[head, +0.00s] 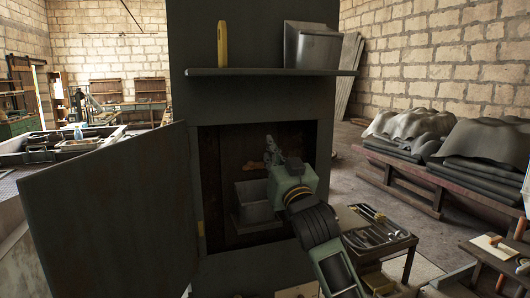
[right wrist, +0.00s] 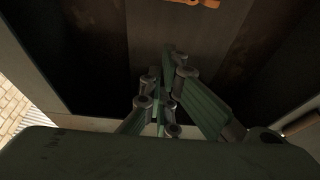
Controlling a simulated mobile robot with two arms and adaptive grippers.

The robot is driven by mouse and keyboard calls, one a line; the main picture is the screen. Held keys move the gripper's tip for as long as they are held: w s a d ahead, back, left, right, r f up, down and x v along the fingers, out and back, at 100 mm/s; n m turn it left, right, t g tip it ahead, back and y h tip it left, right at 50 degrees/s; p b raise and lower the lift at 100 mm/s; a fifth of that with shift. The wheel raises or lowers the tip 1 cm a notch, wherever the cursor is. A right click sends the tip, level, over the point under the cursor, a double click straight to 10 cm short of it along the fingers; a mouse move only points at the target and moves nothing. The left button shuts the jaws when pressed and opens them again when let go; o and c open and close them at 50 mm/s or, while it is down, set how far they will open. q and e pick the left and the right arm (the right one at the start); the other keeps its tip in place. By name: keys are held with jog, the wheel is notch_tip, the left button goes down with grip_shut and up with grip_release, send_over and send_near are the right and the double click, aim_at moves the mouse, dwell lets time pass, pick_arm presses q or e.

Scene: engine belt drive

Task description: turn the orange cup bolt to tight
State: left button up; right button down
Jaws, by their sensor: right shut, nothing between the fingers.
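A dark green-grey cabinet (head: 262,98) stands in the middle of the head view, its front opening uncovered. A small orange-brown piece (head: 255,165) shows on the back wall inside, partly behind my gripper; I take it for the orange cup bolt, but its shape is unclear. In the right wrist view an orange piece (right wrist: 194,3) is cut off by the top edge. My right gripper (head: 269,144) reaches into the opening. Its fingers (right wrist: 168,58) are shut and empty, apart from the orange piece. My left gripper is not in view.
The cabinet door (head: 115,220) stands open to the left. A grey box (head: 253,203) sits inside, below my gripper. A shelf (head: 240,73) above the opening holds a yellow-handled tool (head: 222,45) and a metal bin (head: 311,47). A tool table (head: 385,243) stands at right.

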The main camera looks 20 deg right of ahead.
notch_tip(320, 180, up, 2)
jog(key=p, duration=0.2)
send_over(254, 167)
jog(key=s+d, duration=0.2)
jog(key=s, duration=0.1)
jog(key=shift+d+r, duration=0.2)
notch_tip(254, 167, down, 3)
jog(key=shift+a+f+p, duration=0.1)
jog(key=shift+p, duration=0.35)
jog(key=shift+s+f, duration=0.1)
jog(key=shift+f, duration=0.6)
jog(key=shift+d, duration=0.2)
